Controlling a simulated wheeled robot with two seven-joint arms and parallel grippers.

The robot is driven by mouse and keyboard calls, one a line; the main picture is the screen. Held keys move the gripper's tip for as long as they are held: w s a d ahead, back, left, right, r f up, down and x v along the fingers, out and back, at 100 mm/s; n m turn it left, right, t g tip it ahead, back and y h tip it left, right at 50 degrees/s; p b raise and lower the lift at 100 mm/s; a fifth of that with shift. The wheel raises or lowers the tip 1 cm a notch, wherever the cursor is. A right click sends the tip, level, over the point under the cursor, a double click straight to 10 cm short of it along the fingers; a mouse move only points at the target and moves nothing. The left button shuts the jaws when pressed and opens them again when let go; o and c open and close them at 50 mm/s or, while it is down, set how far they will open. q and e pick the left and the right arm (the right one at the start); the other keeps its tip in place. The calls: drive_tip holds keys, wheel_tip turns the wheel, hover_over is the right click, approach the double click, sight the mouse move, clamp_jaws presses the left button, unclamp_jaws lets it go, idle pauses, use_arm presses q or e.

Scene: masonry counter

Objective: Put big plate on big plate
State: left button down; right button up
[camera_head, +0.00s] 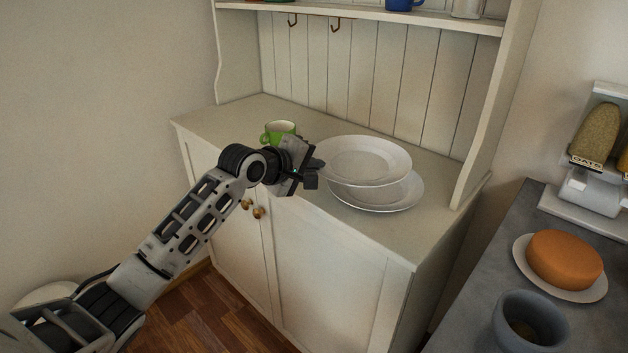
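One white big plate (364,160) is at the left gripper's fingertips, roughly level and overlapping the lower plate in view. It looks raised above the other white big plate (404,192), which lies on the cabinet's counter; its rear part is hidden. The two are offset, and the gap between them is hard to judge. My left gripper (312,173) appears shut on the upper plate's left rim, though the fingers partly hide the contact. My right gripper is not in view.
A shelf (440,18) with hooks overhangs the back.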

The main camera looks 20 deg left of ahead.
use_arm(q)
drive_tip(key=shift+w+a+f, duration=0.1)
drive_tip(key=shift+w+f, duration=0.05)
drive_tip(key=shift+w, duration=0.1)
drive_tip(key=shift+w+f, duration=0.1)
drive_tip(key=shift+f, duration=1.5)
drive_tip(key=c, duration=1.9)
unclamp_jaws()
drive_tip(key=shift+f, duration=0.25)
drive_tip(key=shift+c, duration=0.2)
drive_tip(key=o, duration=0.3)
